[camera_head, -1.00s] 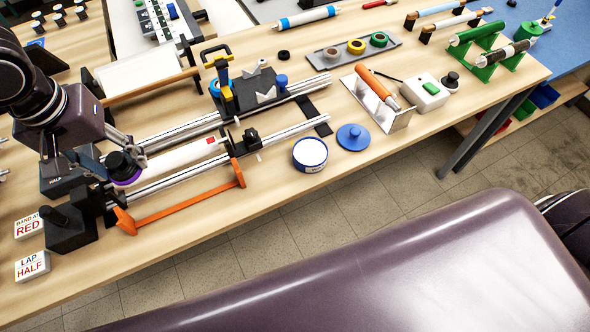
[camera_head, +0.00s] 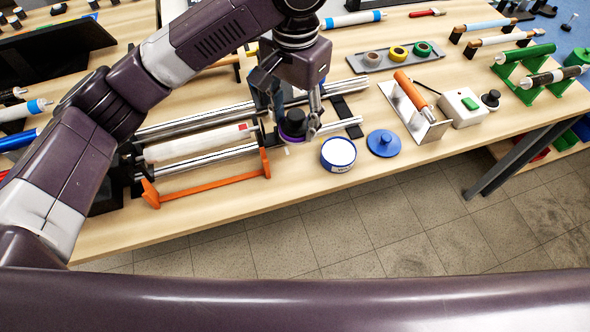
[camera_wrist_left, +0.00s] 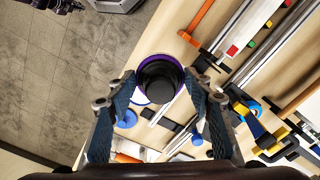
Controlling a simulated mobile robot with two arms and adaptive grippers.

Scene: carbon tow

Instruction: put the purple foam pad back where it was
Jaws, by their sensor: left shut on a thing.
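The purple foam pad (camera_head: 292,132) is a round piece with a purple rim and a black knob on top. My left gripper (camera_head: 295,118) is shut on its black knob, near the right end of the winding rig with the white roller (camera_head: 200,143). In the left wrist view the pad (camera_wrist_left: 158,62) sits between the fingers, its purple rim facing away. Its underside is hidden, and I cannot tell how high it is above the table. A blue and white round tin (camera_head: 338,155) stands just to the right of the gripper. My right gripper is not in view.
An orange bracket (camera_head: 210,190) lies along the rig's front. A blue round lid (camera_head: 385,143) lies right of the tin. Behind it are an orange-handled roller on a metal stand (camera_head: 411,100) and a white box with a green button (camera_head: 461,107). The table's front edge is close.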

